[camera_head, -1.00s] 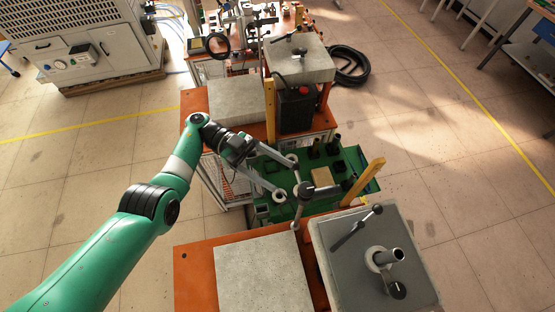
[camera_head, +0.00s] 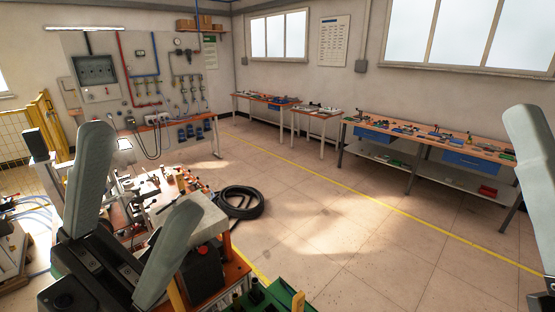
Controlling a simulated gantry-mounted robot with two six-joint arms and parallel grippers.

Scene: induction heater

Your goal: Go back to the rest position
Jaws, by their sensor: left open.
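My left gripper (camera_head: 142,168) is large and close at the left of the head view. Its two grey fingers stand up and spread apart, with nothing between them. At the right edge a grey finger (camera_head: 532,160) of my right gripper shows; the rest of it is cut off by the frame, so its opening is hidden. Both grippers are raised in front of the camera.
A black hose coil (camera_head: 241,203) lies on the floor. Long benches (camera_head: 430,137) line the back wall. The middle floor is clear.

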